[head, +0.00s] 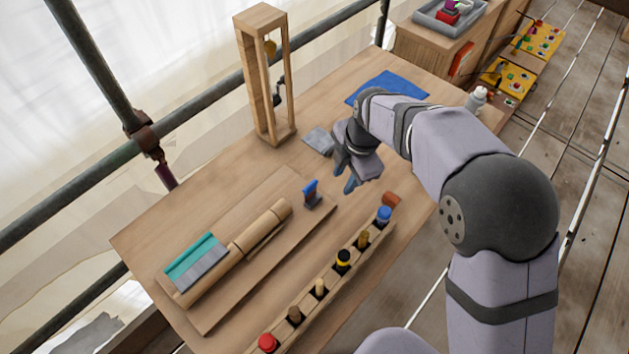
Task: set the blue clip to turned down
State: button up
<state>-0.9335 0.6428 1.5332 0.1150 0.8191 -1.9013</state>
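The blue clip (311,190) stands upright on a small dark base near the right end of the wooden board (215,322). It is beside the end of the wooden spindle piece (262,227) and apart from it. My gripper (347,180) is above the table, to the right of the clip and apart from it. Its fingers point down and look spread, with nothing seen between them. The clip's exact setting is too small to tell.
A rack (330,280) with several coloured-topped tools runs along the front edge. A tall wooden frame (266,75) stands at the back. A grey cloth (319,141) and blue cloth (387,89) lie behind my gripper. A white bottle (476,99) stands at right.

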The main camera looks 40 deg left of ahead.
aim_at(310, 186)
jog(key=s+a+n, duration=0.4)
jog(key=a, duration=0.2)
jog(key=shift+s+a+f+p, duration=0.1)
jog(key=shift+a+f+p, duration=0.15)
jog(key=shift+f+p, duration=0.7)
jog(key=shift+w+a+f+p, duration=0.1)
jog(key=shift+a+f+p, duration=0.15)
jog(key=shift+f, duration=1.3)
jog(key=shift+s+a+f+p, duration=0.1)
jog(key=shift+a+f+p, duration=0.15)
jog(key=shift+f+p, duration=0.7)
jog(key=shift+f+b, duration=0.3)
jog(key=shift+b, duration=0.05)
grip_shut()
